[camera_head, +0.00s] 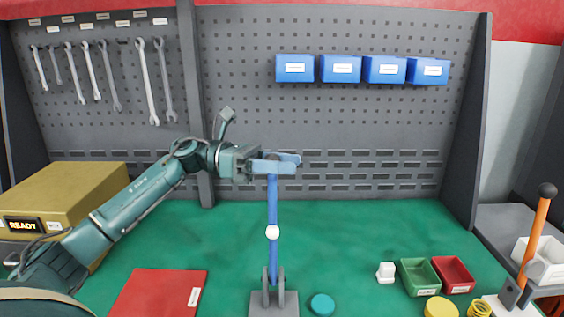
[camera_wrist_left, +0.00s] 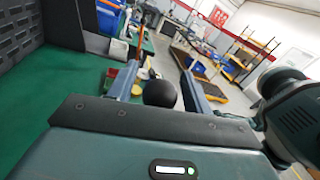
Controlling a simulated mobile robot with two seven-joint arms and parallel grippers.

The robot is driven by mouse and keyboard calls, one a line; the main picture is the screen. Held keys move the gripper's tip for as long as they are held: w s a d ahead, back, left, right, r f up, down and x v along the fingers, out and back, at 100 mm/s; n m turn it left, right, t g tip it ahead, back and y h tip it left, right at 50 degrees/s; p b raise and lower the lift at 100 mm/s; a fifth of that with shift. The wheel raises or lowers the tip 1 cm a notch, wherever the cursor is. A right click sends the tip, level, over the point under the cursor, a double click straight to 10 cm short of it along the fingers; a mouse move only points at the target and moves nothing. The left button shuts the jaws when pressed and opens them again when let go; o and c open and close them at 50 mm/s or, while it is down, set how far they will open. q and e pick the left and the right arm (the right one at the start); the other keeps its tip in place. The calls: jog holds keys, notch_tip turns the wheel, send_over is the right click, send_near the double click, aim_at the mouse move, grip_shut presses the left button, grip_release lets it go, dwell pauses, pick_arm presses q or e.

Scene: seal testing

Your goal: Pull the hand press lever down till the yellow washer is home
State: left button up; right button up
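A blue lever (camera_head: 273,200) stands upright on a grey bracket (camera_head: 273,303) at the front middle of the green bench, with a white round piece (camera_head: 272,232) partway down. My left gripper (camera_head: 278,163) is at its top, pointing right, and its fingers hide the lever's end. In the left wrist view a black knob (camera_wrist_left: 160,93) sits between the fingers of my left gripper (camera_wrist_left: 158,85), with a gap on each side; the gripper is open. A yellow round piece (camera_head: 440,307) and a yellow ring (camera_head: 479,308) lie at the front right; I cannot tell which is the washer. My right gripper is out of view.
A second, orange lever (camera_head: 536,230) with a black knob leans at the right. Green (camera_head: 420,277) and red (camera_head: 453,274) trays and a white block (camera_head: 386,272) are nearby. A teal disc (camera_head: 322,304) lies beside the bracket, a red folder (camera_head: 160,292) left. Behind stands a pegboard (camera_head: 330,120).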

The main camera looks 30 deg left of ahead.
pick_arm(q)
grip_shut()
dwell(0.3)
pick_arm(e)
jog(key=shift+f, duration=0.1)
